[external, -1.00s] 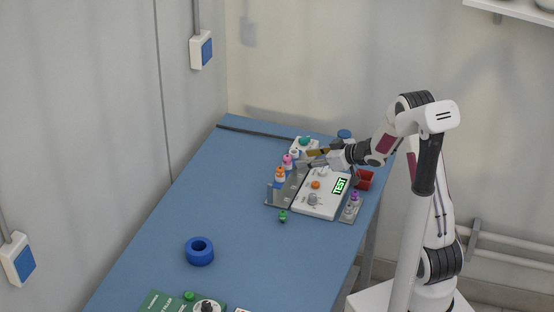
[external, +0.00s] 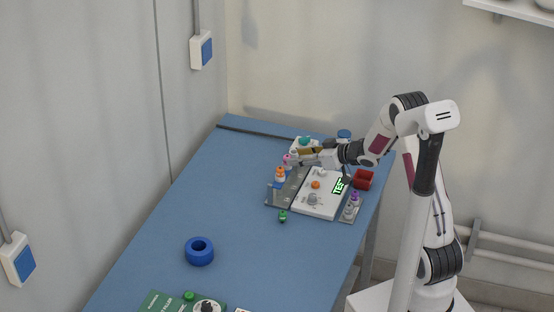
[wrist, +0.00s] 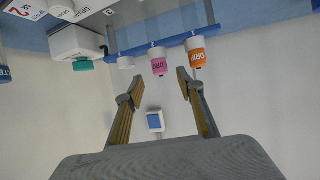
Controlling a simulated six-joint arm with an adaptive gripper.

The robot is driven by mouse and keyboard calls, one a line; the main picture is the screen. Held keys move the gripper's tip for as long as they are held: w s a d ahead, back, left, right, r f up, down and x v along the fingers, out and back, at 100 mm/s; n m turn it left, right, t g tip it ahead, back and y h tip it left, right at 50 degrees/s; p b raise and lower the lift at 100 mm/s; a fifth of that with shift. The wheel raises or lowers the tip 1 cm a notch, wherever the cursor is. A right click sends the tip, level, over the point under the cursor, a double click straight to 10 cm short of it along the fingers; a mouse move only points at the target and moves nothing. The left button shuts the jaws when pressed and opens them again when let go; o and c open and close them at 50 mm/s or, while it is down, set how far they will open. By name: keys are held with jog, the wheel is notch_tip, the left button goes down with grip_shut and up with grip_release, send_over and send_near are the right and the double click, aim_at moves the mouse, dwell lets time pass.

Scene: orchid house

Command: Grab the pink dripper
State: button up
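The pink dripper (external: 287,159) stands in the grey rack at the far left part of the workstation, beside the orange dripper (external: 280,173). In the wrist view the pink dripper (wrist: 159,64) shows its "DRIP" label and lies ahead of the gap between my fingertips. My gripper (wrist: 158,75) is open, with nothing held. In the external view my gripper (external: 297,155) is level and very near the pink dripper; contact cannot be told.
A white panel (external: 322,190) with knobs and a "TEST" display stands right of the rack. A white box with a teal cap (external: 304,141) is behind. A red bin (external: 363,179) is at the right. A blue ring (external: 199,251) lies nearer; the table's left is clear.

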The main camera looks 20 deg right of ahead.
aim_at(287, 156)
dwell(0.3)
jog(key=shift+x, duration=2.65)
jog(key=c, duration=0.9)
